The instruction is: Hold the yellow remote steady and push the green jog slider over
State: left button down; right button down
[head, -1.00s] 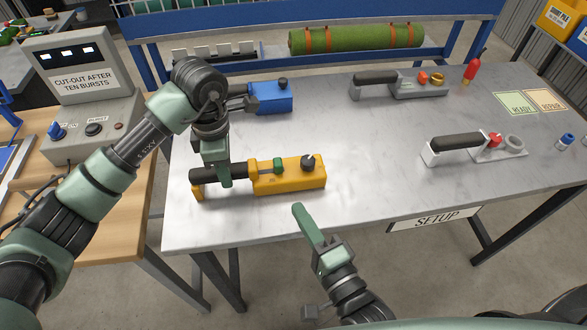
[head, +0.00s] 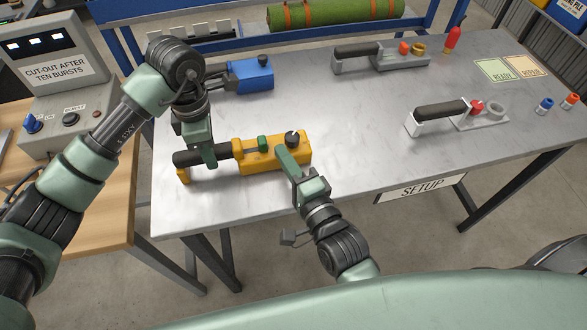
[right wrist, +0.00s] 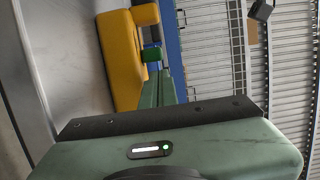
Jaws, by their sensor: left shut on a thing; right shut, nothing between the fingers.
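The yellow remote (head: 262,163) lies on the near left part of the metal table, with a black handle (head: 190,157) at its left end and a dark knob (head: 292,137) at its right. The green jog slider (head: 262,143) sits on top, left of the knob. My left gripper (head: 208,160) is shut on the black handle. My right gripper (head: 282,151) is shut and empty, its tips at the remote just right of the slider. In the right wrist view the green slider (right wrist: 152,53) shows just beyond the fingertips (right wrist: 156,76); I cannot tell if they touch.
A blue remote (head: 248,75) lies behind the yellow one. Two grey units with black handles (head: 380,60) (head: 465,117) lie further right. A green turf roll (head: 340,14) is at the back. A cut-out box (head: 70,120) stands left. The table's middle is clear.

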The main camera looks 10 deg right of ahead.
aim_at(261, 148)
pick_arm(q)
jog(key=shift+s+f, duration=0.1)
jog(key=shift+f, duration=0.05)
pick_arm(e)
jog(key=shift+x, duration=1.45)
jog(key=shift+a, duration=1.55)
pick_arm(q)
jog(key=shift+d, duration=0.2)
pick_arm(e)
jog(key=shift+a, duration=0.15)
jog(key=shift+s, duration=0.1)
pick_arm(q)
jog(key=shift+a, duration=0.2)
pick_arm(e)
jog(key=v, duration=1)
jog(key=shift+d, duration=0.25)
